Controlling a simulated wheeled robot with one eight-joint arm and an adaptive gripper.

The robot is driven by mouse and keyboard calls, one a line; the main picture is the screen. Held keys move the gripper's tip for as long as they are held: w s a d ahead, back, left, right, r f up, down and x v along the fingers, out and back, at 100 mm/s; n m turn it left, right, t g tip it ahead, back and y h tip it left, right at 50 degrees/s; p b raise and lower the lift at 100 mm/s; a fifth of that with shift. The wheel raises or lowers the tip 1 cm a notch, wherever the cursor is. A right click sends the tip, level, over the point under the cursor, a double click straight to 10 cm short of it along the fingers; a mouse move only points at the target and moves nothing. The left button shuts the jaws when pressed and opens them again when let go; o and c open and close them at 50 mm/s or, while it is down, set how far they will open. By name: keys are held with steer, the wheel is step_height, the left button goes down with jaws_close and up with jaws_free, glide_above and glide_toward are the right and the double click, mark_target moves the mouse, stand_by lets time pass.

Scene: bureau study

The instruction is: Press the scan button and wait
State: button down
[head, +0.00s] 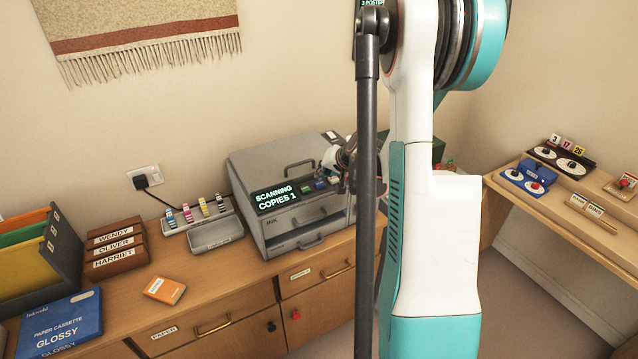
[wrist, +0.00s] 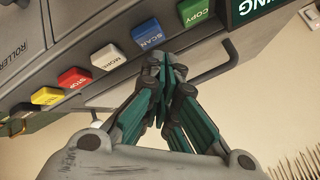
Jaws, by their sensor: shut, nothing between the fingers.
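The machine (head: 300,218) is a grey copier on the wooden cabinet. Its display (head: 275,197) reads "SCANNING COPIES 1" in green letters. The blue scan button (wrist: 147,33) is in its front row, between the green COPY button (wrist: 195,12) and the white MORE button (wrist: 107,57). My gripper (wrist: 168,72) is shut and empty, its fingertips close to the scan button. I cannot tell whether they touch it. In the head view my gripper is at the right of the button row, partly hidden by my arm.
Red STOP (wrist: 73,77) and yellow (wrist: 47,96) buttons sit further along the row. A handle bar (wrist: 215,68) juts out near my fingers. Coloured cartridges (head: 205,209) and labelled wooden boxes (head: 115,248) stand left of the copier. A side desk (head: 560,205) is at the right.

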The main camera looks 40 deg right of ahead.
mark_target(322, 182)
step_height(322, 182, up, 6)
steer(key=p, duration=0.3)
stand_by(0.3)
stand_by(0.7)
